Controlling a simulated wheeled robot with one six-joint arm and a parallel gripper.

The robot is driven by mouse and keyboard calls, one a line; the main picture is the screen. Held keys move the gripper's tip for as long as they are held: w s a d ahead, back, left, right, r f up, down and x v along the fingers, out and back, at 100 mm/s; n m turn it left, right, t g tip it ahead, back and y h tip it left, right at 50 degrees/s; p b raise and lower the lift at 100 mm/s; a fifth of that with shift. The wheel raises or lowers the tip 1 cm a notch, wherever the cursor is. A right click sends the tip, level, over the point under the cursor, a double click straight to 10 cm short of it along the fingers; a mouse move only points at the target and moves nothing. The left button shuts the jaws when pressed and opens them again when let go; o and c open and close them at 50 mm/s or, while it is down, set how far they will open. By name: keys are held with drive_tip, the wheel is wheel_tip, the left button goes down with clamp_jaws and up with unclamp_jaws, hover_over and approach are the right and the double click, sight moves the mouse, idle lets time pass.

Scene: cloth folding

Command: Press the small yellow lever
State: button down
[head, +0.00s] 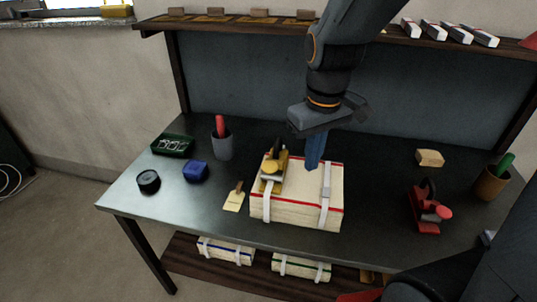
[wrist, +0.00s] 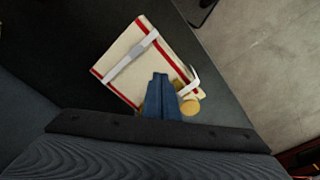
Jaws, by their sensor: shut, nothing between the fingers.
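A yellow tool with a round yellow knob, the small yellow lever (head: 271,167), sits on the left part of a cream folded cloth stack (head: 297,214) with red edging and white straps. In the wrist view the yellow lever (wrist: 189,105) shows at the right of the fingers, partly hidden by them. My gripper (head: 314,166) points down with its blue fingers together and empty. It is over the stack, to the right of the lever, between it and the right strap. I cannot tell whether the tips touch the cloth. The fingers also show in the wrist view (wrist: 160,76).
A red tool (head: 430,212) stands at the right, near a wooden block (head: 430,158) and a brown cup (head: 491,184). A shelf (head: 250,23) runs behind.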

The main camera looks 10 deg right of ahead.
drive_tip(key=w+a+r+n, duration=0.4)
drive_tip(key=a+r+n, duration=0.1)
drive_tip(key=r, duration=0.2)
wheel_tip(320, 180, up, 6)
drive_tip(key=n+g+b, duration=0.1)
drive_tip(key=n, duration=0.4)
hover_over(268, 165)
drive_tip(key=shift+d+r, duration=0.1)
drive_tip(key=shift+d, duration=0.05)
wheel_tip(268, 165, down, 14)
drive_tip(key=p, duration=0.3)
